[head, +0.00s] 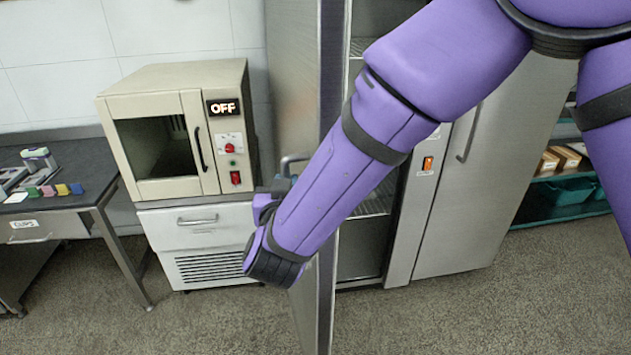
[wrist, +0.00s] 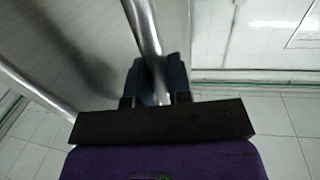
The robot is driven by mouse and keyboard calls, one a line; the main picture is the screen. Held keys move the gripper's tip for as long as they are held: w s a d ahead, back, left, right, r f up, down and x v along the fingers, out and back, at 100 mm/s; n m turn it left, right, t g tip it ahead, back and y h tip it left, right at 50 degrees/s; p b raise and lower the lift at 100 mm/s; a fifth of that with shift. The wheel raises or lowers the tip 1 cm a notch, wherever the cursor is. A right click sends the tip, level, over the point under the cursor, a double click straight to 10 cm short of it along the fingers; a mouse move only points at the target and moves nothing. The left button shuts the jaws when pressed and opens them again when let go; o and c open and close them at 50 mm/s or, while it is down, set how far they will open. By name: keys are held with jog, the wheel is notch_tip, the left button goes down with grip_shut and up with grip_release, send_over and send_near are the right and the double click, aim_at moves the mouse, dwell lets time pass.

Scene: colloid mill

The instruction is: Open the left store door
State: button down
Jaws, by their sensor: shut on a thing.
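The left store door (head: 292,80) is a tall grey metal panel that stands swung open, jutting toward me. Behind it the store's interior with wire shelves (head: 357,47) shows, partly hidden by my purple arm. My gripper (wrist: 157,82) is shut on the door handle (wrist: 143,30), a metal bar that runs up between its dark fingers in the wrist view. In the head view a bit of the handle (head: 290,162) shows beside my wrist at the door's outer face; the fingers are mostly hidden there.
The right store door (head: 485,165) is shut. An orange switch (head: 428,163) sits on the panel by it. Left of the open door stands a beige oven (head: 155,95) marked OFF on a white cabinet (head: 190,235). A dark table (head: 85,185) is further left. Grey floor in front is clear.

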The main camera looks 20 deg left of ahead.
jog(key=shift+s+a+r+m+h, duration=0.1)
jog(key=shift+s+a+m+h, duration=0.15)
jog(key=shift+a, duration=0.45)
jog(key=shift+s+a+r+m+h, duration=0.15)
jog(key=shift+s+a+h, duration=0.2)
jog(key=shift+a, duration=0.3)
jog(key=shift+w+f, duration=0.1)
jog(key=c, duration=1.1)
grip_release()
jog(key=shift+f, duration=0.1)
jog(key=v, duration=1.1)
jog(key=shift+a+f, duration=0.1)
